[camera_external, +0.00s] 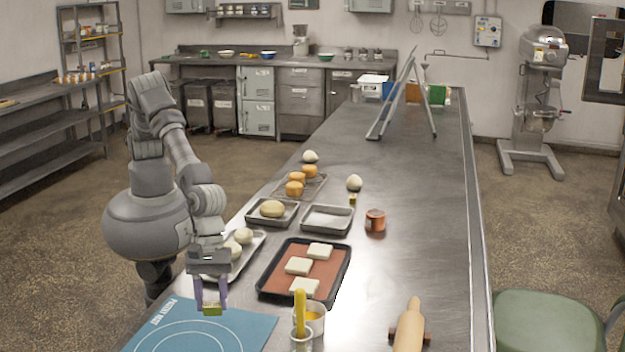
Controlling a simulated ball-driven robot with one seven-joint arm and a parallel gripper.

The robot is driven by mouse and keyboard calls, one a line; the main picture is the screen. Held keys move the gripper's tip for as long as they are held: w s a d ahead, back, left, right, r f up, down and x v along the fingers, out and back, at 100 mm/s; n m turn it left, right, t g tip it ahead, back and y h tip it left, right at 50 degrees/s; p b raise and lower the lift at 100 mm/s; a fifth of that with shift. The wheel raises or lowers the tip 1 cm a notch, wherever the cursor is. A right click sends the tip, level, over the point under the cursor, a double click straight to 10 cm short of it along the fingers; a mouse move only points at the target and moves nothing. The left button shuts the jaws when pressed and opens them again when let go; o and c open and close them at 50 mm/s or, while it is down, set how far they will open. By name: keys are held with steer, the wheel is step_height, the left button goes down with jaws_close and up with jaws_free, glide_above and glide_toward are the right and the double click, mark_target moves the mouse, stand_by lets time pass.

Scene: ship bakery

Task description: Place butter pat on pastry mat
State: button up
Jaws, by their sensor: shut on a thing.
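My gripper (211,303) is at the near left of the steel table, pointing down. It is shut on the butter pat (212,310), a small yellow block with a greenish lower part between the fingertips. The pastry mat (250,331) is blue with white ring markings and lies flat at the near left of the table. The butter pat appears over the mat's far part; I cannot tell whether it touches the mat.
A tray (345,272) with pale squares on an orange liner lies right of my gripper. A dough tray (258,243) is just behind it. A white cup (316,318) and a yellow-handled tool (299,312) stand beside the mat. A rolling pin (411,328) lies at right.

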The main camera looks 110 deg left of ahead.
mark_target(214, 312)
steer(key=shift+w+d, duration=0.2)
steer(key=shift+f+b, duration=0.75)
steer(key=shift+f, duration=1)
steer(key=shift+f, duration=0.15)
steer(key=o, duration=1)
